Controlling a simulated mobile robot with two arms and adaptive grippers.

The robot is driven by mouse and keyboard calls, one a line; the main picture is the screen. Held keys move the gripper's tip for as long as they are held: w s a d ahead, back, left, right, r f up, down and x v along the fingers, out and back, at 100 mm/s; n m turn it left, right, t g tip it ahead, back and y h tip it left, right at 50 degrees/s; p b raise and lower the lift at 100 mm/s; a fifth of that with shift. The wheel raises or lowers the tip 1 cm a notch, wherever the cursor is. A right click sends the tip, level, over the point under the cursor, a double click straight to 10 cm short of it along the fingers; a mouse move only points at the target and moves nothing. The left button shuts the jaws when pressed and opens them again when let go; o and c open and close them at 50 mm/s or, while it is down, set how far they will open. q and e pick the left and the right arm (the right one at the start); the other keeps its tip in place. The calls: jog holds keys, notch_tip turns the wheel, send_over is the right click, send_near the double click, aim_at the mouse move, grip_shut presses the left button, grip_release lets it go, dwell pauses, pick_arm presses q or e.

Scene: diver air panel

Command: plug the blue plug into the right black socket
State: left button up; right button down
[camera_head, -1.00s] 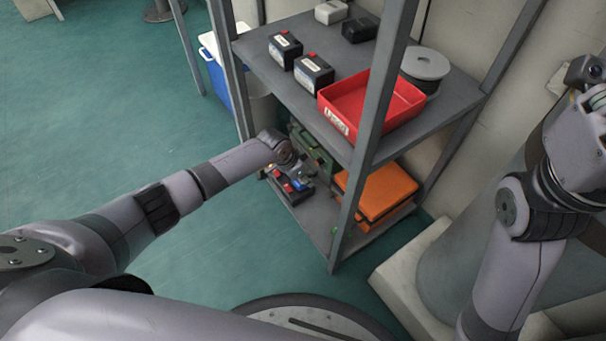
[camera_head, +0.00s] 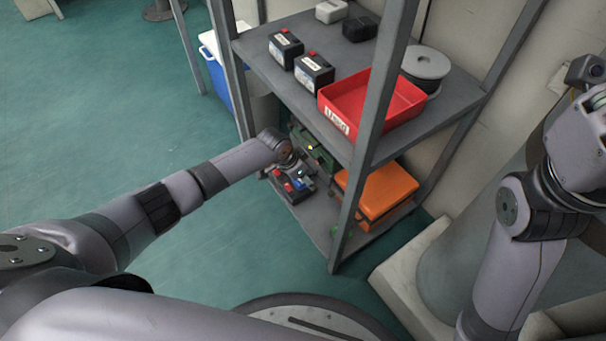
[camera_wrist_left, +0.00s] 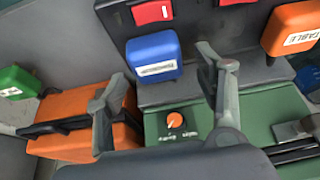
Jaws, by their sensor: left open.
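The blue plug (camera_wrist_left: 153,55), with a white label, stands against a black unit with red switches (camera_wrist_left: 152,12) in the left wrist view. Whether it is in a socket is not clear. It also shows small in the head view (camera_head: 301,180), at the lower shelf. My left gripper (camera_wrist_left: 162,70) is open and empty, its two fingers apart with the blue plug beyond the gap between them. I cannot make out the right black socket. My right arm is at the right of the head view, its fingertips out of frame.
A green plug (camera_wrist_left: 18,82) is at left and an orange plug (camera_wrist_left: 290,28) marked TABLE at right. An orange case (camera_wrist_left: 75,125) and a green case with an orange knob (camera_wrist_left: 174,121) lie close below my fingers. A shelf post (camera_head: 370,140) and upper shelf (camera_head: 262,55) surround this spot.

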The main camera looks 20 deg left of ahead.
pick_arm(q)
jog(key=shift+r, duration=0.1)
jog(key=v, duration=1.2)
